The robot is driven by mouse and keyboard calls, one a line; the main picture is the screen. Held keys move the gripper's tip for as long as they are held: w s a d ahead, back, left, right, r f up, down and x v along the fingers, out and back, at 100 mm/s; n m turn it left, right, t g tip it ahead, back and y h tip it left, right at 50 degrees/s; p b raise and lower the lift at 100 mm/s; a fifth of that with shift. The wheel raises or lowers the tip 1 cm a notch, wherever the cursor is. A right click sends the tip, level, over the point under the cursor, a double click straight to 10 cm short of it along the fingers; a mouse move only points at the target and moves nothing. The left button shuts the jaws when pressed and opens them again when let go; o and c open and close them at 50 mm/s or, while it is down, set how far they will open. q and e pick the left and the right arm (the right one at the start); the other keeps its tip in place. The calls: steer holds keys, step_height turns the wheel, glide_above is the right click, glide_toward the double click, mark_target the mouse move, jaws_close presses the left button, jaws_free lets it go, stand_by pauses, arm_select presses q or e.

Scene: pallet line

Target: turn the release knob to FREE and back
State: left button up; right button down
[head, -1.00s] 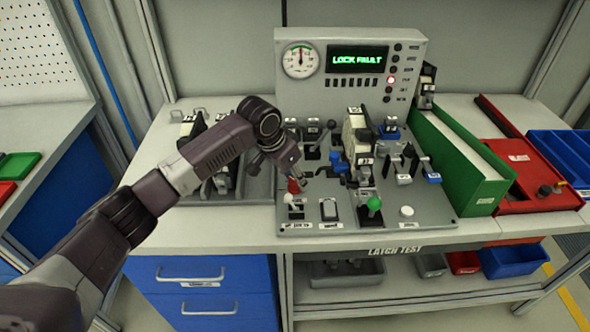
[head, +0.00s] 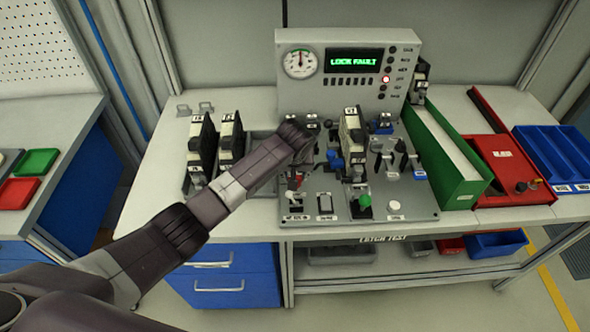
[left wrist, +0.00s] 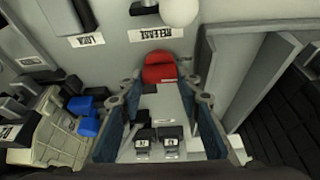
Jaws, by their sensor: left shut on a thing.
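The display (head: 354,61) on the grey test panel reads LOCK FAULT, with a lit red lamp (head: 386,79) beside it. My left gripper (head: 300,172) is low over the front left of the panel's bench plate. In the left wrist view, the red release knob (left wrist: 160,68) is between the fingertips of my left gripper (left wrist: 160,86), which is shut on it. The RELEASE label (left wrist: 155,33) is beyond the knob, upside down. My arm and gripper partly hide the knob in the head view, and its FREE mark cannot be read. My right gripper is not in view.
An upright latch unit (head: 352,145) stands mid-plate. Two black units (head: 202,150) stand left.

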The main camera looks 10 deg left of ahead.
arm_select(q)
steer(key=shift+n, duration=0.4)
steer(key=o, duration=1.2)
steer(key=shift+c, duration=0.2)
steer(key=shift+r, duration=0.1)
steer(key=v, duration=1.2)
steer(key=shift+d, duration=0.2)
